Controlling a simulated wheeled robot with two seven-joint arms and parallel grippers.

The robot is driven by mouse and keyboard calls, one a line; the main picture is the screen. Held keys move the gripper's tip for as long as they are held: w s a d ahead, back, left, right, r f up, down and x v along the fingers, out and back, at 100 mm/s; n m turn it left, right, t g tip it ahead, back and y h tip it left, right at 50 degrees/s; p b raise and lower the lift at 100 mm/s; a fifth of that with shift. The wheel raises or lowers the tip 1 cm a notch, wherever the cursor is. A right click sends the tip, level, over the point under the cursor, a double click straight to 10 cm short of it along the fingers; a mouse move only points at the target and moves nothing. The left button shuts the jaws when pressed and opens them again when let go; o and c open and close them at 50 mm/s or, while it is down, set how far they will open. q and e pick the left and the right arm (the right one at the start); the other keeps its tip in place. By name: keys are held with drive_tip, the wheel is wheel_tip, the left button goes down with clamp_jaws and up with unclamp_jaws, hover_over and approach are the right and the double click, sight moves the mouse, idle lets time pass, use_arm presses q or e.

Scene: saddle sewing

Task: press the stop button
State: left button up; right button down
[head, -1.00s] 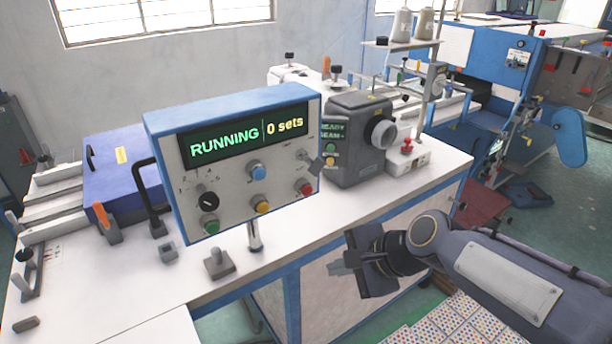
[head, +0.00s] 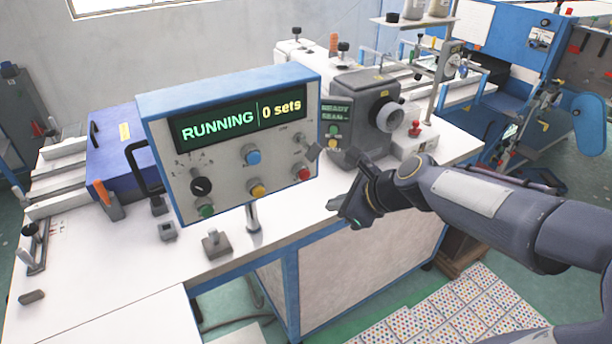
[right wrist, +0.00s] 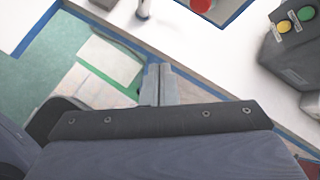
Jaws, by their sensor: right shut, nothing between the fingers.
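The control box (head: 222,196) stands on a post above the white table, its display reading "RUNNING" and "0 sets". A red button (head: 303,174) sits at the lower right of its face, and it also shows at the top edge of the right wrist view (right wrist: 202,5). The face also has a blue button (head: 253,157), a yellow button (head: 257,188), a green button (head: 206,211) and a black knob (head: 201,186). My right gripper (head: 338,207) is shut and empty, to the right of and below the red button, apart from it. Its closed fingers show in the right wrist view (right wrist: 158,82). My left gripper is out of view.
A grey sewing machine head (head: 362,110) with its own small buttons stands right of the box. A grey toggle block (head: 215,244) sits on the table in front of the box. The table's front edge (head: 240,264) runs below my right gripper.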

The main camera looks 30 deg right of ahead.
sight(305, 175)
drive_tip(key=w+p, duration=0.2)
drive_tip(key=w, duration=0.5)
drive_tip(key=shift+w+a, duration=0.3)
idle(1.8)
drive_tip(key=shift+w+p, duration=0.35)
drive_tip(key=shift+w, duration=0.05)
drive_tip(key=shift+w+a+p, duration=0.1)
drive_tip(key=shift+w+p, duration=0.2)
drive_tip(key=shift+w, duration=0.2)
idle(0.5)
drive_tip(key=shift+s, duration=0.95)
